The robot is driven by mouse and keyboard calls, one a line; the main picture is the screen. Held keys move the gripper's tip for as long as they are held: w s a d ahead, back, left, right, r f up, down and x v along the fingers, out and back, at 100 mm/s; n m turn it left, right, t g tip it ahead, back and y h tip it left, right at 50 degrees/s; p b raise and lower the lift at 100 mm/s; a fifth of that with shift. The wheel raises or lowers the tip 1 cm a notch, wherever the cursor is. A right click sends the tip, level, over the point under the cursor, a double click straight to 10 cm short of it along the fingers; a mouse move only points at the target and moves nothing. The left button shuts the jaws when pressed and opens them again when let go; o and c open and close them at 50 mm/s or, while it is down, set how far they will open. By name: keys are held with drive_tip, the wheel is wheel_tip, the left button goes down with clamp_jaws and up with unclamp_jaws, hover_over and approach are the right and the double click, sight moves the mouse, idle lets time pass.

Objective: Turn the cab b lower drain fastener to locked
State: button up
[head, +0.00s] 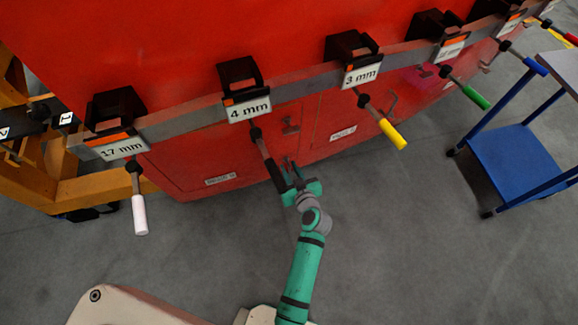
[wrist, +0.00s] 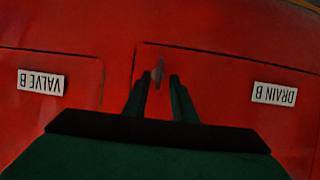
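The cab b lower drain fastener (wrist: 158,71) is a small grey wing-shaped piece on the red DRAIN B panel (wrist: 225,82), near that panel's corner by the seam with the VALVE B panel. Its wing stands about vertical in the wrist view. My gripper (wrist: 160,80) is open, with one dark finger on each side of the fastener and small gaps visible. Whether the fingers reach past its tip in depth is unclear. In the head view, my gripper (head: 289,170) is at the lower edge of the red nosecone (head: 150,60) and hides this fastener.
A 4 mm tool with a black handle (head: 272,168) hangs close to my gripper's left. A yellow handle (head: 392,133) hangs to the right, a white handle (head: 140,214) to the left. A blue cart (head: 520,160) stands at right.

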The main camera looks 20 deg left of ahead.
drive_tip(key=shift+x, duration=0.8)
drive_tip(key=shift+w, duration=0.1)
drive_tip(key=shift+d, duration=0.1)
drive_tip(key=shift+w, duration=0.1)
clamp_jaws()
